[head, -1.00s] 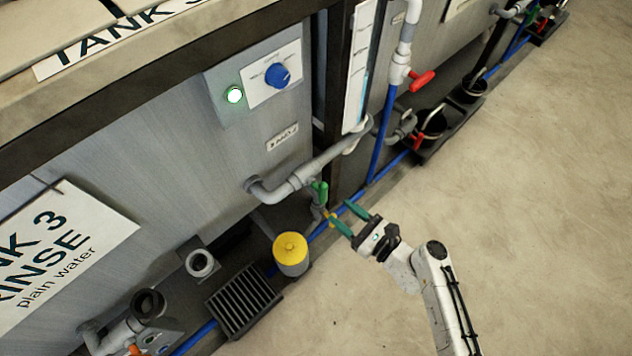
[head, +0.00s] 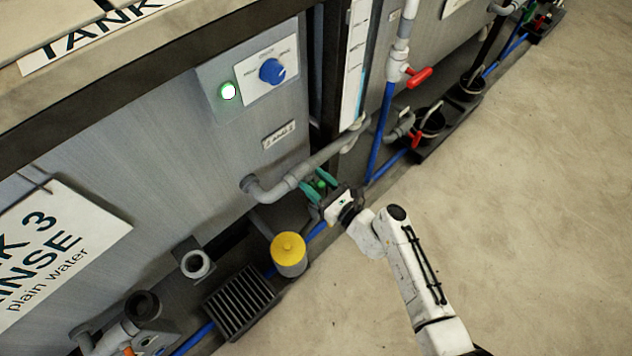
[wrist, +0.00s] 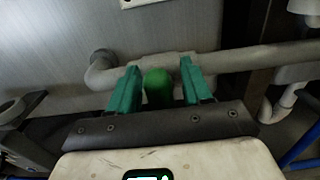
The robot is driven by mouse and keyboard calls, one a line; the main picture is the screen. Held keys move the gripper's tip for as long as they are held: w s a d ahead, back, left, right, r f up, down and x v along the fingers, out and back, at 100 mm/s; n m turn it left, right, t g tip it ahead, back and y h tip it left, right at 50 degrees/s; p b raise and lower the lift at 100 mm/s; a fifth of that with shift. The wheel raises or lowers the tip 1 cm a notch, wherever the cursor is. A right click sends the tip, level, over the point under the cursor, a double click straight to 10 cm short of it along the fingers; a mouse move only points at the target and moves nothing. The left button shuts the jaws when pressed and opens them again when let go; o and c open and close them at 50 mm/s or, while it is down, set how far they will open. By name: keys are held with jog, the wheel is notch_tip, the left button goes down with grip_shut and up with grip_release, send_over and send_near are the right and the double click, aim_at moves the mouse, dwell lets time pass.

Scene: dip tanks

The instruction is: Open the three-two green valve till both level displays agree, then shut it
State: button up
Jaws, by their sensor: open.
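The green valve handle (wrist: 158,88) stands between the two green fingers of my gripper (wrist: 160,90) in the wrist view, with a gap on the right side and a smaller one on the left. In the head view my gripper (head: 318,183) is open at the grey transfer pipe (head: 328,152), and only a bit of the green handle (head: 320,184) shows between its fingers. The handle's angle is hard to tell. A level display (head: 355,70) with a blue column stands right of tank 3; its reading is too small to read.
A yellow-lidded container (head: 289,254) stands close left of my gripper, beside a black grate (head: 240,302). A red-handled valve (head: 419,77) and a blue pipe (head: 381,135) are to the right. A blue knob (head: 271,71) sits on the tank panel. The floor at right is clear.

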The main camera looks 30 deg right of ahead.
grip_shut()
dwell(0.5)
jog(key=shift+a+f+n+b, duration=0.1)
jog(key=shift+n+b, duration=0.25)
jog(key=shift+n, duration=0.05)
jog(key=n+b, duration=0.3)
jog(key=shift+s+a+f+n, duration=0.15)
jog(key=shift+a+f+n, duration=0.1)
jog(key=shift+a+n, duration=0.15)
jog(key=shift+s+a+f+n+b, duration=0.1)
jog(key=shift+a+f+n+b, duration=0.2)
jog(key=shift+n+b, duration=1.75)
jog(key=shift+s+a+f+n+b, duration=0.15)
jog(key=shift+f+n+b, duration=0.2)
jog(key=shift+n+b, duration=1.65)
jog(key=shift+a+f+n+b, duration=0.3)
jog(key=shift+n+b, duration=1.1)
jog(key=shift+n, duration=1.25)
